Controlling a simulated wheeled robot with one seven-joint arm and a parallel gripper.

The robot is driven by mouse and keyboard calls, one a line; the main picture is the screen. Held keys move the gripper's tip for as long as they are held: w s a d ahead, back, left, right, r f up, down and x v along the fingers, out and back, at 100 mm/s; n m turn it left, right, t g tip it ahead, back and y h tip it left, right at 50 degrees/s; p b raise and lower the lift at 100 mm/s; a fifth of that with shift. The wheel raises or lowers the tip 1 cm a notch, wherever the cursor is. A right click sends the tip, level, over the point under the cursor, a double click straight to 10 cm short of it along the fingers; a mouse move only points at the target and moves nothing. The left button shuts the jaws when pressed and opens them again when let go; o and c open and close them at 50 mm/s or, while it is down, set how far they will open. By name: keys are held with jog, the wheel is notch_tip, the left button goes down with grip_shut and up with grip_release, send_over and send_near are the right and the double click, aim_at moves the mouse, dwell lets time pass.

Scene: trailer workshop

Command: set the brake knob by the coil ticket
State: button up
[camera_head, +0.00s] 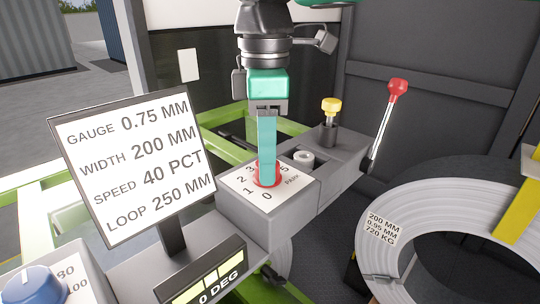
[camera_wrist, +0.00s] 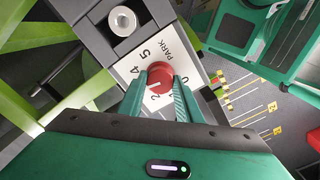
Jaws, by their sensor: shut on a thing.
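The red brake knob (camera_wrist: 160,76) sits on a white dial plate (camera_head: 245,185) marked 0 to 5 and PARK. My gripper (camera_head: 267,178) comes down from above, shut on the knob with one finger on each side. In the wrist view my gripper (camera_wrist: 161,86) covers part of the dial. A small white mark shows on the knob, seemingly toward the 2, but I cannot be sure of its setting. The coil ticket (camera_head: 383,229) on the silver coil (camera_head: 400,190) at right reads 200 MM, 0.95 MM, 720 KG.
A screen (camera_head: 135,165) at left reads gauge 0.75 MM, width 200 MM, speed 40 PCT, loop 250 MM. A blue knob (camera_head: 30,285) and a 0 DEG display (camera_head: 208,284) are in front. A yellow-topped knob (camera_head: 331,106) and a red-handled lever (camera_head: 397,88) stand behind.

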jog(key=shift+w+d+n, duration=0.1)
jog(key=shift+w+n, duration=0.05)
jog(key=shift+n, duration=0.85)
jog(key=o, duration=1)
jog(key=shift+o, duration=0.2)
